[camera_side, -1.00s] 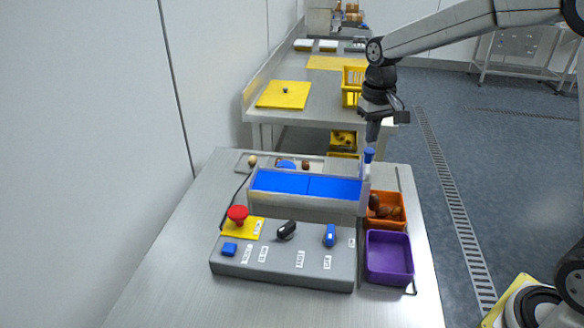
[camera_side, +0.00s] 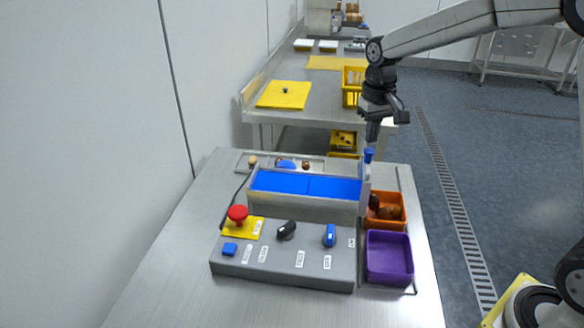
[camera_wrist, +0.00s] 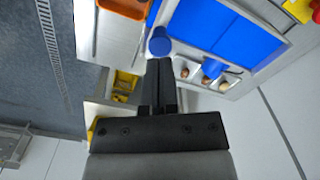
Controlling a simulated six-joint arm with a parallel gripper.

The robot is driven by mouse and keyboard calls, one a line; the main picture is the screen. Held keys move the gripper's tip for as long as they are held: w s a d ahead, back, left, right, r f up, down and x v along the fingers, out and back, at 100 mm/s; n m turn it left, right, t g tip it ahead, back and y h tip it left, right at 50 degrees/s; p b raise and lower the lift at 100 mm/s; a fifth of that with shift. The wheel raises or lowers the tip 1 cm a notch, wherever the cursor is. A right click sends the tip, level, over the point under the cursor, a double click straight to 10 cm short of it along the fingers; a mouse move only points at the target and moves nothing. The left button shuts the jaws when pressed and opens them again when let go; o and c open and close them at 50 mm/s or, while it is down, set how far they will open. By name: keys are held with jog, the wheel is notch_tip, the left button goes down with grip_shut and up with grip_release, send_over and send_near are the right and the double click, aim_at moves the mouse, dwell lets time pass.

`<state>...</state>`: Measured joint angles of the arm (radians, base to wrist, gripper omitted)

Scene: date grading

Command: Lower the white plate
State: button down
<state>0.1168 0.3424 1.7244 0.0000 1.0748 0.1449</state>
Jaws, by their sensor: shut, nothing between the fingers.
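My gripper (camera_side: 372,139) is shut and empty, pointing down just above a blue knob (camera_side: 368,155) at the right end of the blue-floored trough (camera_side: 305,205). The knob tops a pale upright piece (camera_side: 364,183) that looks like the white plate, mostly hidden by the trough end. In the wrist view the knob (camera_wrist: 159,42) is right at the tips of my gripper (camera_wrist: 158,62). I cannot tell whether the fingertips touch it.
An orange bin (camera_side: 402,222) with dark dates and an empty purple bin (camera_side: 390,282) stand right of the trough. In front is a grey control panel (camera_side: 285,272) with a red button (camera_side: 237,213) and knobs. A yellow crate (camera_side: 351,84) stands behind.

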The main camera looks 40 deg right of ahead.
aim_at(370, 151)
jog(key=shift+f, duration=0.3)
jog(key=shift+f, duration=2.85)
jog(key=shift+r, duration=3.55)
